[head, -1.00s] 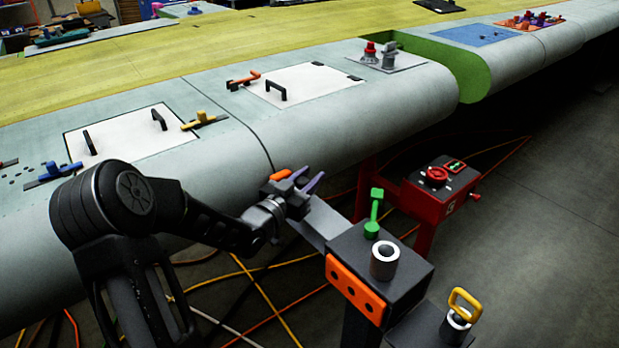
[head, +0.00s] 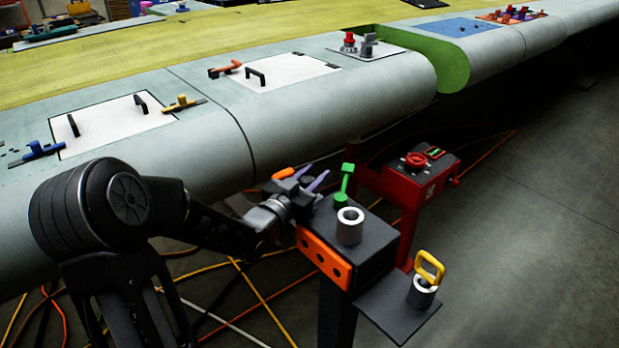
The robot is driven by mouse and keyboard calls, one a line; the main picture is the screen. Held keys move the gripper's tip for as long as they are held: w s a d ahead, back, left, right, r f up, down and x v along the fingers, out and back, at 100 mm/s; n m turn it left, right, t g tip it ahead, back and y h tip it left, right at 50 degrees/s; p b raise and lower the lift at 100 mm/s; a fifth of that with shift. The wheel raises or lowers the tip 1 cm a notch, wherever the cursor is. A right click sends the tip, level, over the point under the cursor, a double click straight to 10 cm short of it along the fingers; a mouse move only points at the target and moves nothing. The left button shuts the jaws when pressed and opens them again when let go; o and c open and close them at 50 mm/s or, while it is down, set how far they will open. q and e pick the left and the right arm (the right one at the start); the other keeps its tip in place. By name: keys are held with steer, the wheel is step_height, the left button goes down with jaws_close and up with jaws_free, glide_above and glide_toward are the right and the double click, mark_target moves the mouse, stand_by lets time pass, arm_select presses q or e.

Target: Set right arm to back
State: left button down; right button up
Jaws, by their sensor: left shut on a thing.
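My left gripper (head: 300,187) is in the middle of the head view, beside the upper left of a dark stand (head: 372,238). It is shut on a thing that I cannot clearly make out. Purple prongs and an orange piece (head: 284,173) show at its tip. A green-handled piece (head: 344,186) stands on the stand just right of the gripper; I cannot tell whether they touch. My right arm and right gripper are not in view.
The stand carries a grey ring (head: 349,226) and a side shelf (head: 380,312) with a yellow-handled piece (head: 429,267). A red stand (head: 408,187) is behind it. The long grey wing (head: 330,118) runs across. Cables lie on the floor; floor at right is clear.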

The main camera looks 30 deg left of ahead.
mark_target(305, 188)
arm_select(q)
steer(key=shift+d+f, duration=0.1)
steer(key=shift+d, duration=0.15)
steer(key=c, duration=1)
jaws_free()
steer(key=shift+s, duration=0.1)
steer(key=shift+c, duration=0.2)
steer(key=shift+s, duration=0.55)
steer(key=s+b, duration=0.1)
steer(key=s, duration=0.5)
steer(key=shift+s+d, duration=0.1)
steer(key=shift+s, duration=0.25)
